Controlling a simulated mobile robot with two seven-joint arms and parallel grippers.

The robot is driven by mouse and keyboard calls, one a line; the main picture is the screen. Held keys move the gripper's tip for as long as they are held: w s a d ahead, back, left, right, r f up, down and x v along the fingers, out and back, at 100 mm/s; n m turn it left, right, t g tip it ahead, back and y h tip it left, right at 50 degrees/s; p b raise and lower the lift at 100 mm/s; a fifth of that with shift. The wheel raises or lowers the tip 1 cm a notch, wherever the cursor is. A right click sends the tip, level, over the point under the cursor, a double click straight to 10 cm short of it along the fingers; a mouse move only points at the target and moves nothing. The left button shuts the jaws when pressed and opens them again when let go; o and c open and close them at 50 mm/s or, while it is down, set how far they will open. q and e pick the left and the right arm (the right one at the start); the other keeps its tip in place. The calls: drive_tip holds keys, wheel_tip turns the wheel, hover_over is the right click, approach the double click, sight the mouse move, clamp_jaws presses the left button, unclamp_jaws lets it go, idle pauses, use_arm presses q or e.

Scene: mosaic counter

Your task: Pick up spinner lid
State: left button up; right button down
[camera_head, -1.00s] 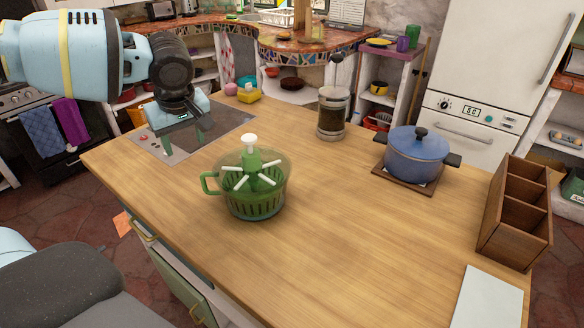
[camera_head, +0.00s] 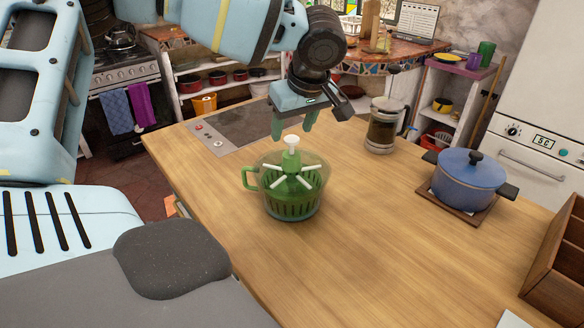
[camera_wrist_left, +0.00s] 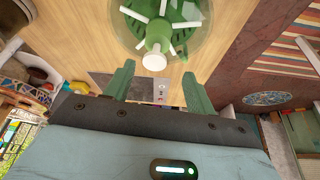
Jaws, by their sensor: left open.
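The spinner lid (camera_head: 291,167) is green with white spokes and a white knob on top. It sits on a clear green salad spinner bowl (camera_head: 292,206) with a side handle, on the wooden counter. My left gripper (camera_head: 292,131) is open and empty, with green fingers pointing down, just above and behind the white knob. In the left wrist view the lid's white knob (camera_wrist_left: 154,61) shows beyond the two spread fingers of the left gripper (camera_wrist_left: 158,84), not between them. My right gripper is not in view.
A blue pot (camera_head: 466,180) stands on a wooden board at the right. A French press (camera_head: 384,127) stands at the back, near the gripper. A wooden organizer (camera_head: 562,262) is at the right edge. The counter (camera_head: 380,240) in front of the spinner is clear.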

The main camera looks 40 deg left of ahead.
sight(292, 138)
use_arm(q)
drive_tip(key=shift+w+p+x, duration=0.2)
drive_tip(key=shift+p+x, duration=0.05)
drive_tip(key=shift+x, duration=1)
drive_tip(key=shift+w+p+x, duration=0.2)
drive_tip(key=shift+x, duration=1.05)
clamp_jaws()
